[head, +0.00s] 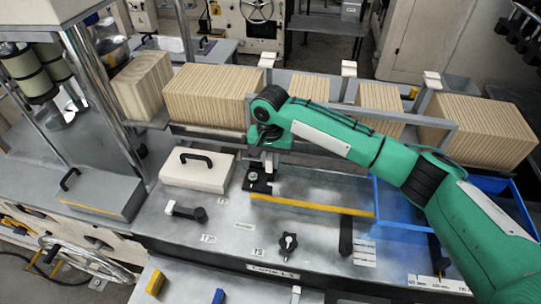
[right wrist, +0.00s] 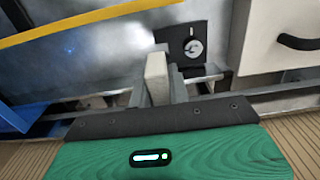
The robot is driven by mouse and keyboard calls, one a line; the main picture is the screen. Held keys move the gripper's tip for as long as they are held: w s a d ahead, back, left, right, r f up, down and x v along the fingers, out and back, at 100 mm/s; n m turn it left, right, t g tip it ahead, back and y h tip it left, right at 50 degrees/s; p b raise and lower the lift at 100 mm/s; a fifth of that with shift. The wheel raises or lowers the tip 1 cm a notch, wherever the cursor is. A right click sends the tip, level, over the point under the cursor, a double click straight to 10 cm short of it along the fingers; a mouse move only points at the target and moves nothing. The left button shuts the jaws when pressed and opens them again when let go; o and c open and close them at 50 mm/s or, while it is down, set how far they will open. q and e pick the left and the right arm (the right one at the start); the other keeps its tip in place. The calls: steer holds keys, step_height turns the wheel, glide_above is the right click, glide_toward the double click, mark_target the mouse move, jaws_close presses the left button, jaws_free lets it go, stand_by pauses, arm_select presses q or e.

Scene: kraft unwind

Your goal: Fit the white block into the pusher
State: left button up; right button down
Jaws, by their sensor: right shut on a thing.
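My right gripper (head: 268,165) hangs down at the end of the green arm, in front of the rack of striped stacks. In the right wrist view the right gripper (right wrist: 166,75) is shut on a pale white block (right wrist: 156,76), which stands between the grey fingers. The block's far end is near a black plate with a round metal knob (right wrist: 194,46); the plate (head: 258,183) also shows in the head view, just below the gripper. I cannot tell whether they touch. The pusher cannot be told apart for certain. My left gripper is out of view.
A cream box with a black handle (head: 198,170) stands left of the gripper. A yellow strip (head: 310,206) runs along the metal table to the right, toward a blue tray (head: 398,215). Striped stacks (head: 212,95) fill the rack behind. A black knob (head: 287,244) stands in front.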

steer(key=shift+f, duration=0.35)
steer(key=shift+w+f+b, duration=0.15)
steer(key=shift+f+b, duration=0.1)
steer(key=shift+b, duration=0.2)
steer(key=shift+f+b, duration=0.7)
steer(key=shift+b, duration=0.05)
steer(key=shift+f+b, duration=0.2)
steer(key=shift+b, duration=0.1)
steer(key=shift+f+b, duration=0.85)
steer(key=shift+b, duration=0.1)
steer(key=shift+f, duration=0.5)
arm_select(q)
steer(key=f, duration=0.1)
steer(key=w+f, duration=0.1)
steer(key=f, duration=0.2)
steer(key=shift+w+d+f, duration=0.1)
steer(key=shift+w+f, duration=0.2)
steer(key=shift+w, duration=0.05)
arm_select(e)
steer(key=shift+f, duration=0.25)
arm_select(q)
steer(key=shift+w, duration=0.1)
